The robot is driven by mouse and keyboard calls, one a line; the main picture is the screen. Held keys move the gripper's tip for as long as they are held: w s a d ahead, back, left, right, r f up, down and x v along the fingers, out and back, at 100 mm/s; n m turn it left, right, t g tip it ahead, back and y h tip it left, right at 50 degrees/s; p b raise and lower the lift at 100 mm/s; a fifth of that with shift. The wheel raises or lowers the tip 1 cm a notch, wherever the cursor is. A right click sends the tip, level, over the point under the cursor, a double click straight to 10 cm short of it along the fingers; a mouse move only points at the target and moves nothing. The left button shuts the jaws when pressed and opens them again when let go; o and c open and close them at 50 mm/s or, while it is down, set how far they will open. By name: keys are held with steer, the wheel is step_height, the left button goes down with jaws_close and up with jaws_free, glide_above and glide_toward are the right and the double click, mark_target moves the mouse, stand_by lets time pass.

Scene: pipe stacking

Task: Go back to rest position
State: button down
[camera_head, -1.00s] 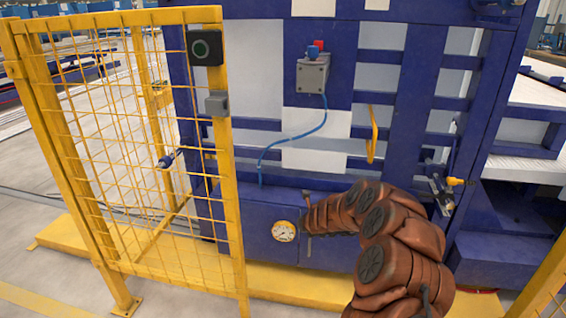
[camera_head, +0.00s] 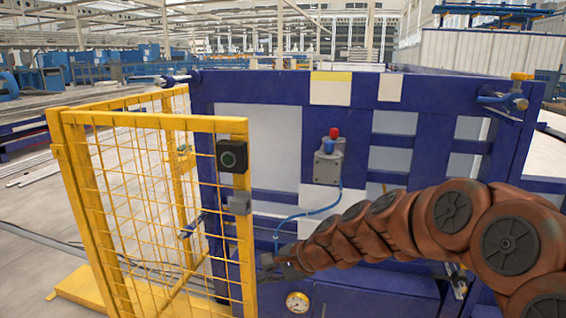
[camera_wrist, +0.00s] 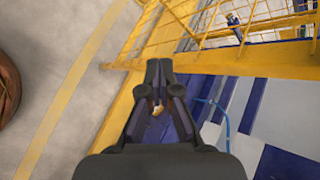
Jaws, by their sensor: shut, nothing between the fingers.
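My gripper (camera_head: 268,268) is at the end of my brown-covered arm, which reaches in from the right in the head view. It is in front of the blue machine frame (camera_head: 375,90), just right of the yellow mesh gate (camera_head: 160,215). In the wrist view my gripper (camera_wrist: 158,66) points toward a yellow rail, with its dark fingers close together. Nothing shows held in it. A small yellowish part (camera_wrist: 157,109) shows between the finger bases.
A grey box with a red button (camera_head: 329,160) and a blue cable is on the frame. A round gauge (camera_head: 297,302) sits low, below my gripper. The gate carries a black button box (camera_head: 231,157). Open grey floor (camera_head: 30,250) lies left of the gate.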

steer(key=s+d+r+n+g+h+p, duration=0.2)
steer(key=s+d, duration=0.5)
steer(key=s, duration=0.4)
steer(key=s+d+r+n+g+h+p, duration=0.2)
steer(key=s+d+n+p, duration=0.4)
steer(key=s, duration=0.6)
steer(key=s+d+r+n+g+h+p, duration=0.1)
steer(key=s+d+r+n+h+p, duration=0.3)
steer(key=s+d, duration=0.4)
steer(key=s+r, duration=0.1)
steer(key=s, duration=0.2)
steer(key=shift+s+d+r+g+h, duration=0.3)
steer(key=shift+s+d+r+g, duration=0.05)
steer(key=shift+d+g, duration=0.05)
